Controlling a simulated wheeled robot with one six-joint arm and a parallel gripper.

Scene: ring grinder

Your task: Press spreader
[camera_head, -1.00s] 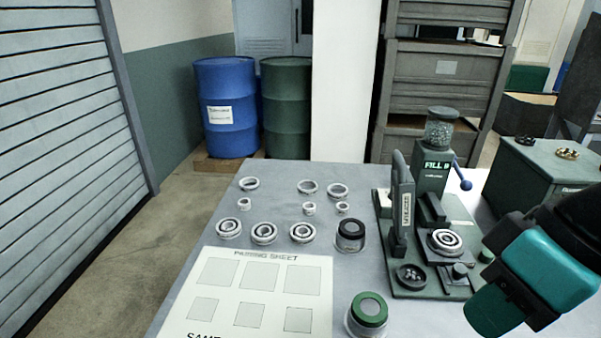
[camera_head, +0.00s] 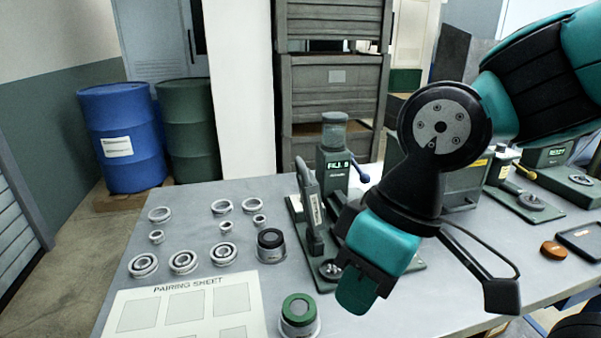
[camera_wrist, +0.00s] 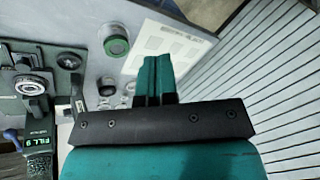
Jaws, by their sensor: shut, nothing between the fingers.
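The dark green bench fixture stands on the grey table. It has an upright lever (camera_head: 311,208) with pale lettering too small to read, which I take to be the spreader. The lever also shows in the wrist view (camera_wrist: 78,105). Beside it is a column with a lit "FILL" display (camera_head: 338,165) and a blue-knobbed handle (camera_head: 361,174). A ring bearing (camera_wrist: 33,86) sits on the fixture in the wrist view; my arm hides it in the head view. My gripper (camera_wrist: 157,62) is shut and empty, apart from the lever. In the head view its teal end (camera_head: 358,291) is in front of the fixture.
Several loose rings and bearings (camera_head: 183,262) lie left of the fixture. A black-topped jar (camera_head: 270,244), a green-topped jar (camera_head: 299,315) and the pairing sheet (camera_head: 160,310) are nearby. More bench devices (camera_head: 528,203) stand at the right.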

